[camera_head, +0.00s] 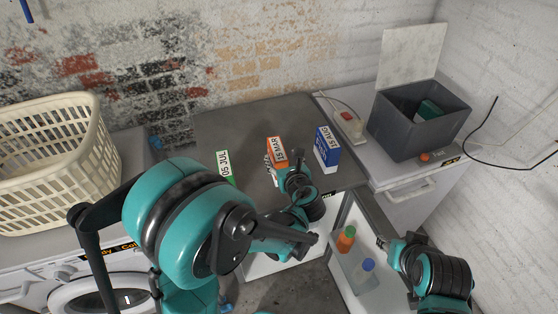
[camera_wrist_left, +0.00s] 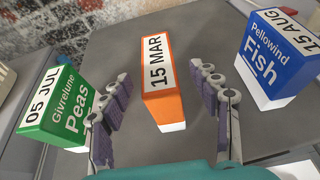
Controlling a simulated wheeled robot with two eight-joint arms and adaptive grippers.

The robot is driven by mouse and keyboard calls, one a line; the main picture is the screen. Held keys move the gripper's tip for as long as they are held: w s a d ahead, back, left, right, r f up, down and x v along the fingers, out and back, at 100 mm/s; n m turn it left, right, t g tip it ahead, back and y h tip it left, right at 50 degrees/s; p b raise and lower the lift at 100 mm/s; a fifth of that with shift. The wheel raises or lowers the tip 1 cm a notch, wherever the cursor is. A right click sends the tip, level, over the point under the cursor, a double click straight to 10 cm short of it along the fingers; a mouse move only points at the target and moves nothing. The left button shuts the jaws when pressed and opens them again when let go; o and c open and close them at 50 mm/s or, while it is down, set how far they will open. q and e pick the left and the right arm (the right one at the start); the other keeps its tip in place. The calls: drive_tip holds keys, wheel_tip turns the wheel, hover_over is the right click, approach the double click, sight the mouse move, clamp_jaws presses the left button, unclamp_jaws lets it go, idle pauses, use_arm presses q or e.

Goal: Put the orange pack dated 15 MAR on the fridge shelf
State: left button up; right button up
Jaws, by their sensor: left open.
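The orange pack dated 15 MAR (camera_head: 277,151) stands on the grey counter top (camera_head: 235,118). In the left wrist view the orange pack (camera_wrist_left: 160,80) lies between the fingers of my open left gripper (camera_wrist_left: 165,100), with a gap on both sides. In the head view my left gripper (camera_head: 272,172) is just in front of the pack and partly hidden by its own wrist. My right gripper (camera_head: 384,243) is beside the open fridge door (camera_head: 350,268); its fingers are too small to read. The fridge shelf inside is hidden by my left arm.
A green pack dated 05 JUL (camera_head: 224,166) stands left of the orange pack, and a blue pack dated 15 AUG (camera_head: 326,148) right of it. Bottles (camera_head: 346,238) stand in the fridge door. A grey bin (camera_head: 418,120) and a cream basket (camera_head: 55,160) flank the counter.

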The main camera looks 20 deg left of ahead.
sight(279, 152)
use_arm(q)
drive_tip(key=b+x, duration=0.1)
drive_tip(key=x, duration=0.4)
drive_tip(key=shift+w+a+r+b, duration=0.15)
drive_tip(key=shift+w+a+b, duration=0.05)
drive_tip(key=shift+b, duration=0.1)
drive_tip(key=shift+r, duration=0.1)
clamp_jaws()
